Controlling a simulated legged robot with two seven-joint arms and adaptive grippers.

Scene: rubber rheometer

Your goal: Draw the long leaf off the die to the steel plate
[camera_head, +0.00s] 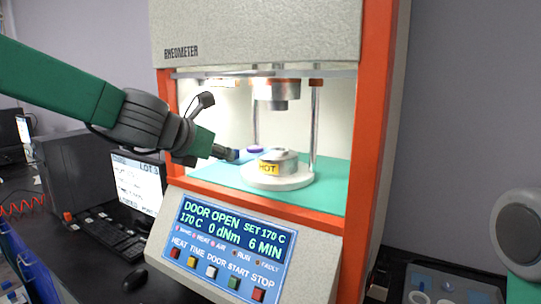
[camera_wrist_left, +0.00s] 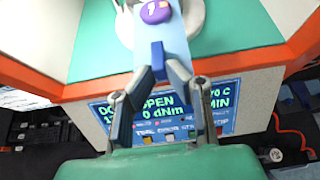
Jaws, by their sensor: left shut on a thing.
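The long leaf (camera_wrist_left: 173,38) is a pale blue strip with a dark blue end tab (camera_wrist_left: 157,57). My left gripper (camera_wrist_left: 160,72) is shut on the tab end. In the head view the gripper (camera_head: 224,152) is inside the open rheometer, left of the die, and the leaf (camera_head: 246,157) runs from it toward the die. A purple disc (camera_wrist_left: 155,12) lies on the leaf; it also shows in the head view (camera_head: 254,149). The round steel die (camera_head: 279,157), labelled HOT, sits on a white base (camera_head: 262,181). I cannot make out the steel plate.
The upper die (camera_head: 277,93) hangs above, with orange frame posts (camera_head: 374,110) at the sides. A teal deck (camera_head: 325,195) surrounds the base. The control panel (camera_head: 225,240) is below. A monitor (camera_head: 138,182) and keyboard stand left; a tray (camera_head: 450,288) lies lower right.

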